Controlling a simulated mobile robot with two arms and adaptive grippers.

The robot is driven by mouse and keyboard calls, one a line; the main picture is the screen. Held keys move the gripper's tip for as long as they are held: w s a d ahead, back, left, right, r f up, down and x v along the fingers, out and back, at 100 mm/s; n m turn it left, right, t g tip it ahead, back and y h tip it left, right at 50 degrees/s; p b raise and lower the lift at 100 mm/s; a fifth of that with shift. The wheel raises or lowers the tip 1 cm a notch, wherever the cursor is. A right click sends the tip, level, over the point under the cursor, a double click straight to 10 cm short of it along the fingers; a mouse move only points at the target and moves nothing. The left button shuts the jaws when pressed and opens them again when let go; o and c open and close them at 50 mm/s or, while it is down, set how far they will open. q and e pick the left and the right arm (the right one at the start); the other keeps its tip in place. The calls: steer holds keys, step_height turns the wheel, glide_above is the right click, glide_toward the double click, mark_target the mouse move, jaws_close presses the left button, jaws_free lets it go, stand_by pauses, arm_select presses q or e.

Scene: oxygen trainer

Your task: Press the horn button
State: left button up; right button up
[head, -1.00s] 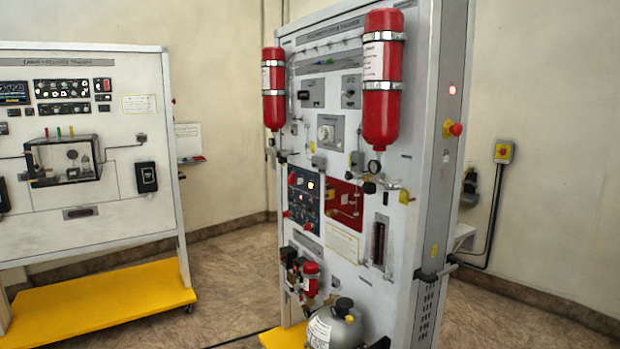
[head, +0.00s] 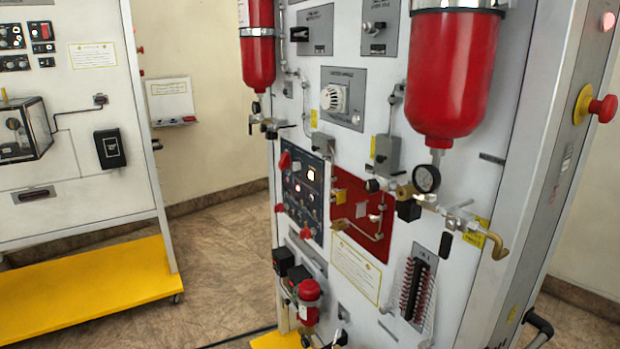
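The oxygen trainer's white panel (head: 310,90) stands close in front of me at an angle. A dark control panel (head: 302,190) on its lower left carries small knobs, lit indicators and red parts. I cannot tell which control there is the horn button. A red mushroom button on a yellow base (head: 595,106) is on the right side face, below a lit red lamp (head: 607,21). Neither of my grippers is in view.
Two red cylinders, left (head: 257,55) and right (head: 449,80), stick out from the panel. A gauge (head: 426,179) and brass piping (head: 480,222) project below the right one. A second trainer with a yellow base (head: 90,290) stands left. Floor between them is clear.

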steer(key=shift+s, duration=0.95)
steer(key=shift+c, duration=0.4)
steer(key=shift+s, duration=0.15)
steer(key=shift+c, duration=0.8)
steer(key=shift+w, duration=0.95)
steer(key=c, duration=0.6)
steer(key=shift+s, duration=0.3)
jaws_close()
